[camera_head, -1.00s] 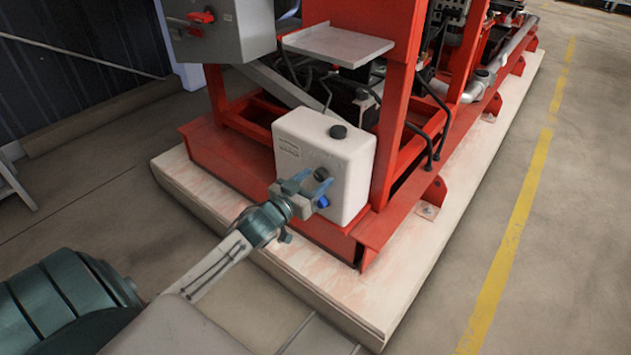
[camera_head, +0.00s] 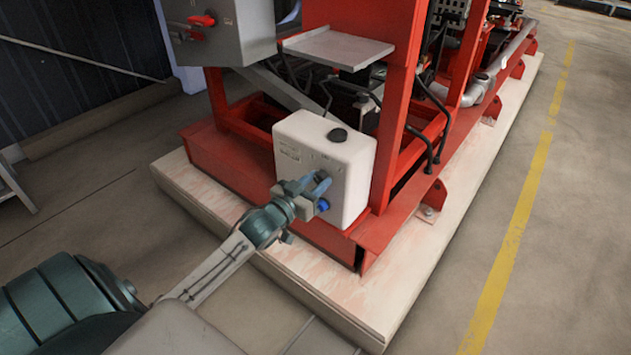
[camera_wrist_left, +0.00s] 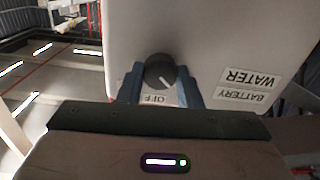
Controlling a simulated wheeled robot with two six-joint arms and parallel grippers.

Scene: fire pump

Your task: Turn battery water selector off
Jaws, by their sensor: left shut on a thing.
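The battery water selector is a round black knob (camera_wrist_left: 159,72) with a white pointer line, on the face of a white box (camera_head: 345,190). In the left wrist view the picture is upside down, with an "OFF" label (camera_wrist_left: 156,99) by the knob and a "BATTERY WATER" label (camera_wrist_left: 250,84) to the right. The white line points down and right in that view, beside the OFF label. My left gripper (camera_head: 317,188) is shut on the knob, one blue finger on each side (camera_wrist_left: 160,84). My right gripper is not in view.
The white box stands on a red steel frame (camera_head: 228,155) above a pale plinth (camera_head: 330,305). A grey cabinet with a red handle (camera_head: 203,20) and a grey shelf (camera_head: 338,48) are above. Floor on the right is clear.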

